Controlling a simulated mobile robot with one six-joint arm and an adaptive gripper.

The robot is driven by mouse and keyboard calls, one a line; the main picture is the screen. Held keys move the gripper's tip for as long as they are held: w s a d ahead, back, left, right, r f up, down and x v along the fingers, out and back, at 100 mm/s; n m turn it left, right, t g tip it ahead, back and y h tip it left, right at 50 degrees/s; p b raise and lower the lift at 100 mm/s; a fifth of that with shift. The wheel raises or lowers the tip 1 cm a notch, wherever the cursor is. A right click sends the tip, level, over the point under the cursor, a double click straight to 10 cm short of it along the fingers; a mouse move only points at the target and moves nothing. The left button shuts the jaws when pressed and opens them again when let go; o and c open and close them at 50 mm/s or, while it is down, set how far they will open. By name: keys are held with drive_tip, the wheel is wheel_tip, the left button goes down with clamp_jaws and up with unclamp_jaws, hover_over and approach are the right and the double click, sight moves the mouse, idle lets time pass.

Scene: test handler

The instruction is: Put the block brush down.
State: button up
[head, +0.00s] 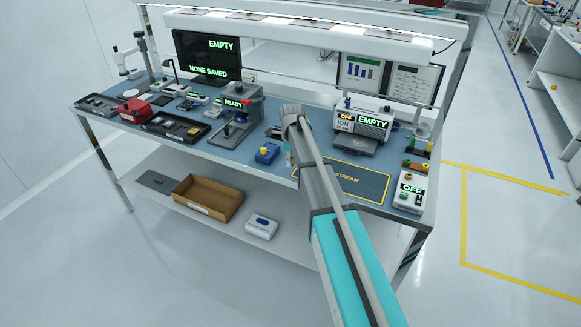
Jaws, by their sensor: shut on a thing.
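My arm reaches up from the lower right, and its grey wrist is over the middle of the bench. The wrist and forearm hide my gripper, so its fingers and anything between them do not show. I cannot make out the block brush anywhere in this view. A blue box-like item (267,153) sits on the bench top (225,152) near the front edge, left of my arm. A small pale item (289,158) shows between it and my arm, too small to identify.
A dark mat (365,185) marked "STREAM" lies right of my arm, mostly bare. Behind it stands a machine (362,124) reading "EMPTY". A control box (410,190) reading "OFF" is at the right corner. A press (238,112) reading "READY" stands left. A cardboard box (208,196) is below.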

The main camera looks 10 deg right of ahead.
sight(290, 171)
drive_tip(key=shift+w+a+f+b, duration=0.15)
drive_tip(key=shift+w+f+b, duration=0.25)
drive_tip(key=shift+f+b, duration=1.5)
drive_tip(key=shift+f, duration=0.1)
drive_tip(key=shift+f, duration=0.1)
drive_tip(key=o, duration=1)
wheel_tip(290, 171, up, 12)
drive_tip(key=p, duration=1.2)
drive_tip(key=shift+s, duration=0.15)
